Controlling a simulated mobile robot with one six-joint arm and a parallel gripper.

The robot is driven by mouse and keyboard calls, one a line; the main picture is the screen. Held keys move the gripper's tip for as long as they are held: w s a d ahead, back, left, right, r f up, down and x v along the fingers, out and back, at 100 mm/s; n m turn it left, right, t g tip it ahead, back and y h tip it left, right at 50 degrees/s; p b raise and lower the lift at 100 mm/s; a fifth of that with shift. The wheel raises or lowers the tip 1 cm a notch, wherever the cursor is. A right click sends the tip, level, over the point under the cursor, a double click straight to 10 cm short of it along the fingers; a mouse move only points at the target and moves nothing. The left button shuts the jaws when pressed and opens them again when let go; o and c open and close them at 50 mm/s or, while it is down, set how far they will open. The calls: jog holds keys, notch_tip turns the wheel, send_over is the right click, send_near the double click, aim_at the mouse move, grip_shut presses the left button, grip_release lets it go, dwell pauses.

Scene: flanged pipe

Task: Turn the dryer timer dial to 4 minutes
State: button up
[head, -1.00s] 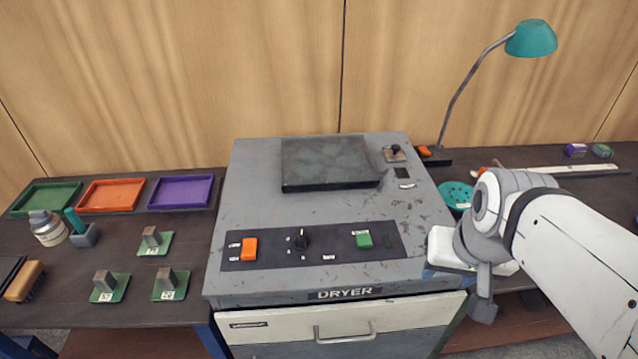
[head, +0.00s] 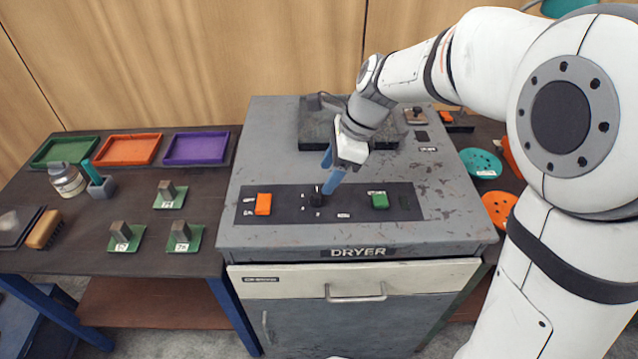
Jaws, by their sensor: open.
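The dryer (head: 450,215) is a grey worn cabinet with a dark control panel (head: 285,213) on its top. The black timer dial (head: 316,200) sits on the panel between an orange switch (head: 263,204) and a green button (head: 379,200). Its pointer and scale marks are too small to read. My gripper (head: 331,176) has blue fingers and is open. It is above and just behind the dial, tilted down toward it. In this view the fingertips come close to the dial; I cannot tell whether they touch it.
A dark square lid (head: 312,128) lies behind my gripper, partly hidden by my arm. A small black lever (head: 416,113) stands at the back right. Trays (head: 130,149) and metal blocks on green plates (head: 126,237) are on the left bench. Teal (head: 481,162) and orange discs (head: 500,208) lie right.

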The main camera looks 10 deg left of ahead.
aim_at(316, 193)
jog(key=x, duration=0.5)
jog(key=shift+a+f, duration=0.1)
jog(key=shift+f, duration=0.25)
jog(key=shift+c, duration=0.5)
jog(key=c, duration=0.9)
jog(key=shift+a, duration=0.15)
